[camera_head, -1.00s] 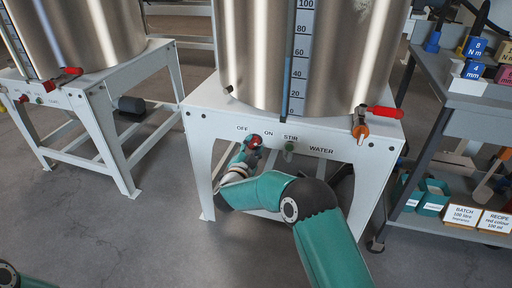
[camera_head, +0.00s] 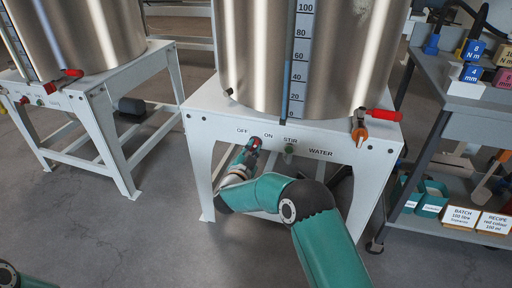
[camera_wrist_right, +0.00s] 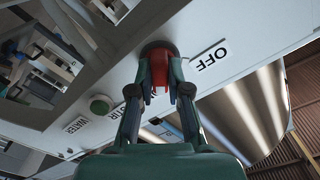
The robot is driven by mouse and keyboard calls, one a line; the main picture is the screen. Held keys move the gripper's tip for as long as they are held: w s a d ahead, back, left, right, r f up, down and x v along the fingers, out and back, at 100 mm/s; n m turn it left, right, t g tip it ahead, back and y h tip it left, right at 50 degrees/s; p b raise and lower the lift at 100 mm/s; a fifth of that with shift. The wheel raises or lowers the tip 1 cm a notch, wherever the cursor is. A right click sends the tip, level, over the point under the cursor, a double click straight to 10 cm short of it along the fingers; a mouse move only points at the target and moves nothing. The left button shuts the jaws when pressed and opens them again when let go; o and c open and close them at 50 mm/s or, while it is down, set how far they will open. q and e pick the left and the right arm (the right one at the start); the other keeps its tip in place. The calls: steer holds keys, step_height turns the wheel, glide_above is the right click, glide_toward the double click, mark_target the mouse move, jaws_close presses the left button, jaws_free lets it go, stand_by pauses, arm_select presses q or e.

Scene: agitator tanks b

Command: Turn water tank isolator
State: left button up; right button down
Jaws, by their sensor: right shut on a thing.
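The red isolator knob (camera_wrist_right: 158,68) sits on the tank stand's front panel between the OFF and ON labels. My right gripper (camera_wrist_right: 160,88) is shut on it, with one finger on each side. In the head view my right gripper (camera_head: 252,146) reaches up to the panel from below and covers most of the knob. The OFF label (camera_wrist_right: 212,56) shows beside the knob in the wrist view. The water tank (camera_head: 260,60) stands on the white stand (camera_head: 205,115). Only a bit of my left arm shows at the bottom left of the head view; its gripper is out of view.
A green STIR button (camera_head: 290,150) is right of the knob. A valve with a red handle (camera_head: 384,115) sits at the stand's right corner. A second tank stand (camera_head: 100,90) is at the left, and a grey trolley (camera_head: 465,125) with boxes at the right.

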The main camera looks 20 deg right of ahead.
steer(key=n+p, duration=0.2)
steer(key=n, duration=0.2)
steer(key=shift+d+f, duration=0.1)
steer(key=n+p, duration=0.2)
steer(key=n, duration=0.2)
steer(key=shift+s+f+n+p, duration=0.1)
steer(key=shift+n+p, duration=0.3)
steer(key=n+p, duration=0.1)
steer(key=n, duration=0.2)
steer(key=shift+n, duration=0.3)
steer(key=shift+f+n+p, duration=0.2)
steer(key=shift+n+p, duration=0.7)
steer(key=shift+n, duration=1.1)
steer(key=c, duration=1.1)
jaws_free()
steer(key=shift+r, duration=0.2)
steer(key=shift+a, duration=0.2)
